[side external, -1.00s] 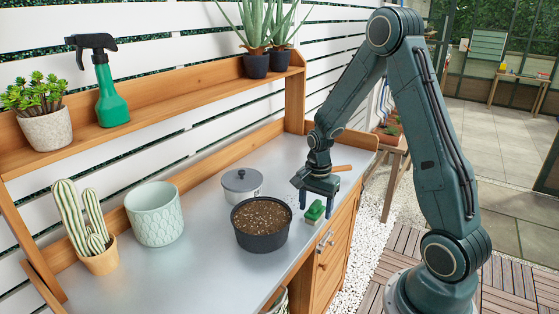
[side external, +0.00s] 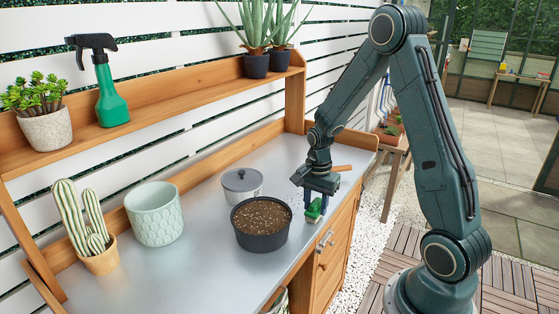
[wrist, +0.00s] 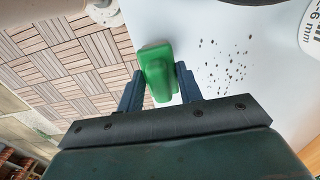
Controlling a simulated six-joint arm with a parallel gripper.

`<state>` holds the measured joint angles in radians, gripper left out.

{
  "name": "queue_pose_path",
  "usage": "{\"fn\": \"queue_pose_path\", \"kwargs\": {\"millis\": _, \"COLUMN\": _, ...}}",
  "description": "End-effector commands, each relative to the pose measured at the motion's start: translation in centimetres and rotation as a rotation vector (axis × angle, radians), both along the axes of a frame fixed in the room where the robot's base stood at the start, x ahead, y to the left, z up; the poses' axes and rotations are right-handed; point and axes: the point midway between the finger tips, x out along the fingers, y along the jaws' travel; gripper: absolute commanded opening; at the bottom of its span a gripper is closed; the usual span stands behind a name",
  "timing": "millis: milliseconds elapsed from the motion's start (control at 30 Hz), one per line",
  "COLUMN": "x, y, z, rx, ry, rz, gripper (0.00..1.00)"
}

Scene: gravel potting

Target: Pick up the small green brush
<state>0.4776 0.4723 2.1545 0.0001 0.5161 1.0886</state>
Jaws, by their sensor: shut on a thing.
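The small green brush (side external: 314,208) is on the grey bench top near its front edge, to the right of the black pot of gravel. My gripper (side external: 316,205) is down around it, pointing downward. In the wrist view the green brush (wrist: 158,72) sits between the two fingers of my gripper (wrist: 160,84), which are shut on it. Its green back and handle show; its underside is hidden. I cannot tell whether it still touches the bench.
A black pot of brown gravel (side external: 261,233) stands just left of my gripper, with a grey lidded tin (side external: 242,190) behind. Dark crumbs (wrist: 226,58) lie beside the brush. A pale green pot (side external: 155,217) and a potted cactus (side external: 101,257) stand further left.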

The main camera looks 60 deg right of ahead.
Motion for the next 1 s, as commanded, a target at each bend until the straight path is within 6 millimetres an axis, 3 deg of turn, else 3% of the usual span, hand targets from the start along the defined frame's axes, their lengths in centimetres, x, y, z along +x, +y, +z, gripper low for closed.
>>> {"fn": "queue_pose_path", "kwargs": {"millis": 367, "x": 0.1, "y": -0.1, "z": 4.7, "rx": -0.003, "ry": -0.006, "rz": 0.0, "gripper": 0.13}}
{"fn": "queue_pose_path", "kwargs": {"millis": 800, "x": 0.1, "y": 0.0, "z": 14.2, "rx": -0.004, "ry": -0.007, "rz": 0.0, "gripper": 0.13}}
{"fn": "queue_pose_path", "kwargs": {"millis": 1000, "x": 0.1, "y": 0.0, "z": 17.4, "rx": -0.002, "ry": -0.004, "rz": 0.0, "gripper": 0.13}}
